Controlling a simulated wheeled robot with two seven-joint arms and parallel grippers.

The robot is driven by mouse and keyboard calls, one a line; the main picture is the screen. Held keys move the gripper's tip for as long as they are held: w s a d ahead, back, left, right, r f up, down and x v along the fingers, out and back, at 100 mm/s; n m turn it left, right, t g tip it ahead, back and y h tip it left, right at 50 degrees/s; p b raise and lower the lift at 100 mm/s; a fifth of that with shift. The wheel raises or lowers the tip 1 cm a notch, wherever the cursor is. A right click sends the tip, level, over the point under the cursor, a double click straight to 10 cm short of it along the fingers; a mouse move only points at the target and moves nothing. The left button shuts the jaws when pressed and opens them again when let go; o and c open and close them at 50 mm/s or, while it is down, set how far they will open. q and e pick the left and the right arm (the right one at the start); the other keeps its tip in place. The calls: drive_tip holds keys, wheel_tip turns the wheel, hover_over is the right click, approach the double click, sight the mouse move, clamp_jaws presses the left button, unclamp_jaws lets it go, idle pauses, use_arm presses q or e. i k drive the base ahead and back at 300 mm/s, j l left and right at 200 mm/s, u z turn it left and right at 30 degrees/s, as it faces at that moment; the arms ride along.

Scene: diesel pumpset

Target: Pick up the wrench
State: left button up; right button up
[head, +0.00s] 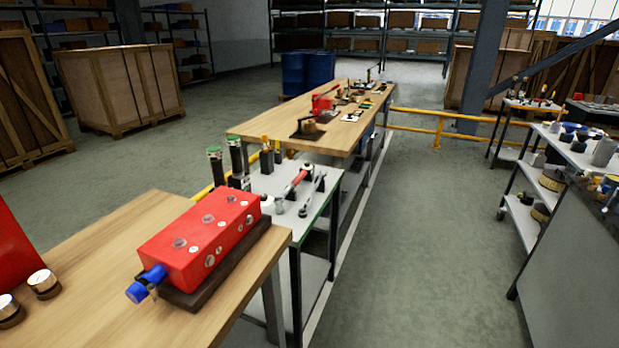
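A silver, elongated tool that looks like a wrench (312,196) lies on the grey metal table (267,184) near its right edge. A red-handled tool (298,181) lies just left of it, close beside it. Both are small in the head view, so their exact ends are hard to make out. Neither of my grippers shows in this view.
A red block with round ports and a blue end (200,240) sits on the near wooden bench (80,265). Dark green-topped cylinders (215,160) stand at the grey table's left. A long wooden bench (262,130) lies beyond. The floor aisle (410,230) at right is clear.

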sight(319, 179)
drive_tip(key=i+l+u, duration=0.15)
drive_tip(key=i+l, duration=0.15)
drive_tip(key=i+l+u, duration=0.1)
drive_tip(key=i+l, duration=0.15)
drive_tip(key=i+l+u, duration=0.15)
drive_tip(key=l, duration=0.3)
drive_tip(key=i+l+u, duration=0.1)
drive_tip(key=i+l, duration=0.2)
drive_tip(key=i+l+u, duration=0.15)
drive_tip(key=l, duration=0.35)
drive_tip(key=i+l+u, duration=0.1)
drive_tip(key=i+l, duration=0.2)
drive_tip(key=l, duration=0.15)
drive_tip(key=i+l+u, duration=0.15)
drive_tip(key=l, duration=0.3)
drive_tip(key=i+l+u, duration=0.1)
drive_tip(key=l, duration=0.35)
drive_tip(key=i, duration=0.05)
